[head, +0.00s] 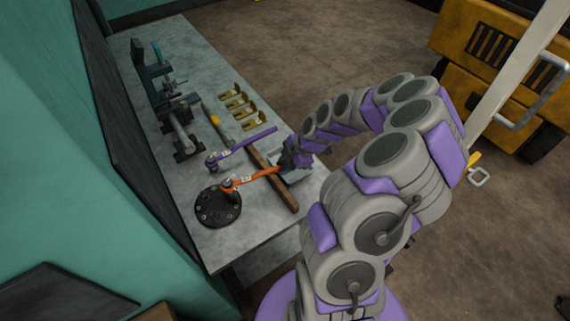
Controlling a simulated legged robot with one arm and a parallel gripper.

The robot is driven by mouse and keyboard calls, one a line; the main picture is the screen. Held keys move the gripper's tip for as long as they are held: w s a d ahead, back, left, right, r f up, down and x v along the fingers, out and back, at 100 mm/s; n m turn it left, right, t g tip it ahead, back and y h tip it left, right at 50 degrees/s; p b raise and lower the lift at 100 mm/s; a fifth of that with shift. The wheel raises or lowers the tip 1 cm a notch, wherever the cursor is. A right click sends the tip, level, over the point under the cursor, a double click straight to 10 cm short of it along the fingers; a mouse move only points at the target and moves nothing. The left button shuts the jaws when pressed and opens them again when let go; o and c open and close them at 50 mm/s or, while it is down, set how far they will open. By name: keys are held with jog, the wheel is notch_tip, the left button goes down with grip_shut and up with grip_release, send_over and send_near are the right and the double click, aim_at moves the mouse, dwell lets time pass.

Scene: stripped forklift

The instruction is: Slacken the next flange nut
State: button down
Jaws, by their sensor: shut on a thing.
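My gripper (285,165) is shut on the far end of an orange wrench (254,178) above the workbench. The wrench reaches left, and its head is at the upper right rim of a dark round flange (218,209) on the bench. Several small nuts dot the flange's face, too small to tell tight from loose. I cannot tell whether the wrench head is seated on a nut. A purple wrench (243,145) lies behind, its head to the left of its handle. My arm arches in from the right.
A wooden bar (283,191) and a pale tray (300,175) lie near my gripper on the grey bench (262,215). Behind are brass brackets (236,105), a yellow-handled tool (216,122) and a dark clamp-like fixture (145,72).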

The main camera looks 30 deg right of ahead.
jog(key=shift+f+b, duration=0.75)
jog(key=shift+f, duration=0.1)
jog(key=shift+w+d+b, duration=0.2)
jog(key=shift+w+b, duration=0.2)
jog(key=shift+w, duration=0.1)
jog(key=shift+w+f+n+b, duration=0.2)
jog(key=shift+w+n+b, duration=0.4)
jog(key=shift+b, duration=0.3)
jog(key=shift+w+d+n+g+y+b, duration=0.25)
jog(key=shift+w+n+g, duration=0.2)
jog(key=shift+w, duration=0.35)
jog(key=w+n, duration=0.1)
jog(key=w, duration=0.1)
jog(key=w+n+g, duration=0.1)
jog(key=w+n, duration=0.1)
jog(key=w+n+g, duration=0.1)
jog(key=w, duration=0.2)
jog(key=shift+a+f+n+y, duration=0.1)
jog(key=shift+a+n+y, duration=0.15)
jog(key=shift+a+y, duration=0.1)
jog(key=shift+w+a, duration=0.15)
jog(key=shift+a, duration=0.05)
